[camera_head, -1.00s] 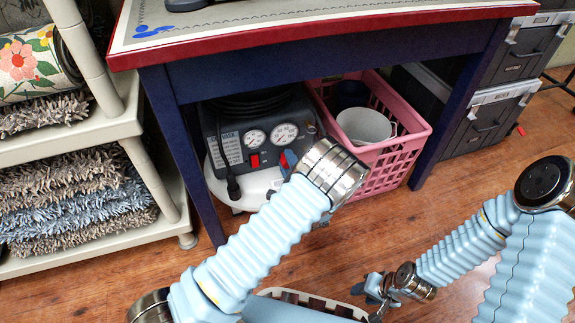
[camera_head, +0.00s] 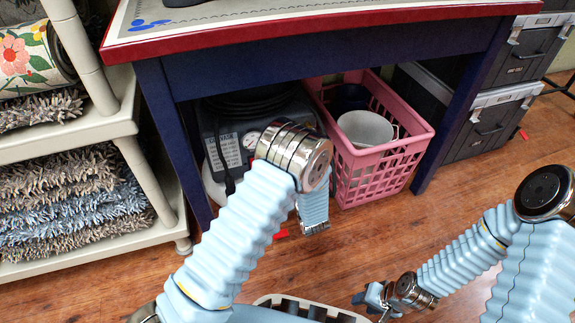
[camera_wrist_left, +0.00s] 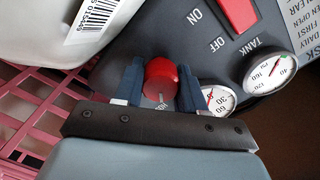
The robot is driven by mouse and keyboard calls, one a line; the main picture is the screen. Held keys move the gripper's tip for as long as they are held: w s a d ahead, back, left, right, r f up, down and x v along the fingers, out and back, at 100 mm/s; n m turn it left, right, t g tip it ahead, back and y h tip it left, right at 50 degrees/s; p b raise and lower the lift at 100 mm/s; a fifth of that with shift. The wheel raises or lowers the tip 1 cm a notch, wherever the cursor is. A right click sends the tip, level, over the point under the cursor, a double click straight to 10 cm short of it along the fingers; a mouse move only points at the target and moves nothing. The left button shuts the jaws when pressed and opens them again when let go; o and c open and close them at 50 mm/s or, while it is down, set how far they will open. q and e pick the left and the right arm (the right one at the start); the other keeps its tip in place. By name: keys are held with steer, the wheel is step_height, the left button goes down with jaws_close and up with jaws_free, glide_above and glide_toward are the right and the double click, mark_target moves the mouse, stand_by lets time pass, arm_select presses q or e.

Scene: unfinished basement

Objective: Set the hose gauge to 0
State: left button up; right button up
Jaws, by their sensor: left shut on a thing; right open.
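The dark air compressor (camera_head: 224,150) stands under the blue table, partly hidden by my left arm. In the left wrist view, my left gripper (camera_wrist_left: 160,88) is shut on a round red knob (camera_wrist_left: 160,72), one dark finger on each side. A white dial, apparently the hose gauge (camera_wrist_left: 222,100), is beside the right finger and partly covered; its needle reading is unclear. The gauge marked TANK (camera_wrist_left: 270,72) is further right. In the head view, my left gripper is not clearly visible. My right gripper (camera_head: 369,298) is open and empty above the floor.
A pink basket (camera_head: 385,165) holding a white pot (camera_head: 365,128) stands right of the compressor. The blue table's leg (camera_head: 172,145) and a shelf with rugs (camera_head: 128,115) are at the left. A red switch (camera_wrist_left: 239,14) is near the knob. Bare floor lies in front.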

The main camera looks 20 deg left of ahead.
arm_select(q)
steer(key=n, duration=0.4)
steer(key=shift+d+n, duration=0.15)
steer(key=shift+n, duration=0.15)
steer(key=shift+r+n, duration=0.1)
steer(key=shift+n, duration=1.7)
steer(key=o, duration=1.1)
steer(key=shift+c, duration=0.2)
steer(key=v, duration=1.3)
steer(key=shift+s+p, duration=0.35)
steer(key=shift+d, duration=0.15)
